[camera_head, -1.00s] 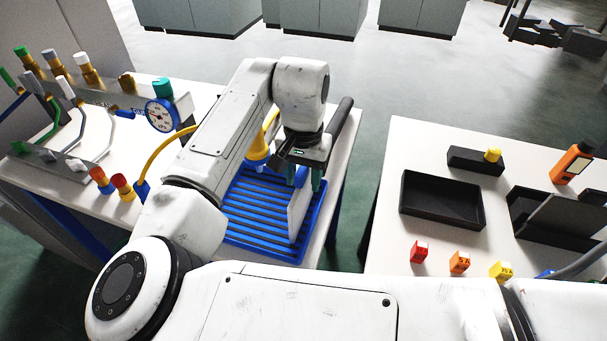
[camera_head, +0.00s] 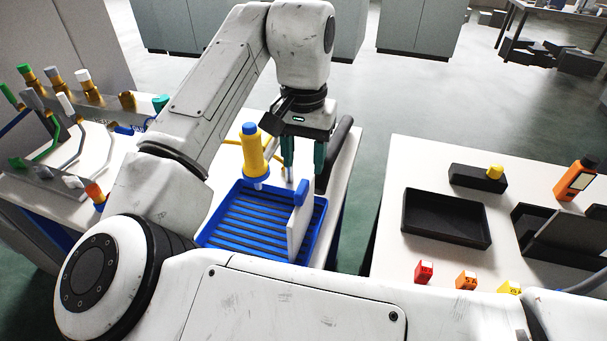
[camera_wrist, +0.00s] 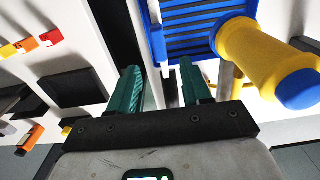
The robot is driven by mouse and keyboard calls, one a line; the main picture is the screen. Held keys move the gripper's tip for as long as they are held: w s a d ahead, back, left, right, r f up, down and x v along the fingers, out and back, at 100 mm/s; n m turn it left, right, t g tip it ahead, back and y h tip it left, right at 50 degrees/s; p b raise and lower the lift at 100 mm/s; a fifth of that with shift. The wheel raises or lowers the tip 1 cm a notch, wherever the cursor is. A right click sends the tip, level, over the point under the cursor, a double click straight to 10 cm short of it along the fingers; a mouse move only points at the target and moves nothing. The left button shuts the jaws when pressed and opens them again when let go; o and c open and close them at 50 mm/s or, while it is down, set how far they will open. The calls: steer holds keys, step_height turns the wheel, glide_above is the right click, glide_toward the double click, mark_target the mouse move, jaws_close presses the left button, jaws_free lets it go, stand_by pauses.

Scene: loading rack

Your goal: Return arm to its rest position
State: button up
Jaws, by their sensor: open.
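My gripper (camera_head: 304,157) hangs with its two green fingers pointing down above the left table, just behind the blue ribbed tray (camera_head: 318,222). The fingers are apart and nothing shows between them; the wrist view also shows my gripper (camera_wrist: 158,88) open and empty. A yellow cylinder with a blue cap (camera_head: 252,152) stands upright at the tray's back edge, left of my fingers. It is large in the wrist view (camera_wrist: 262,52). A white plate with a blue top piece (camera_head: 296,225) stands upright in the tray, below my gripper. My arm links hide part of the table.
A right table holds a black open bin (camera_head: 447,220), a black block with a yellow knob (camera_head: 478,178), an orange device (camera_head: 576,181) and small red (camera_head: 424,271), orange and yellow blocks. A valve rack (camera_head: 80,100) stands at left. A floor gap separates the tables.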

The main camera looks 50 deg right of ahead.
steer(key=shift+r, duration=0.5)
steer(key=shift+r, duration=0.1)
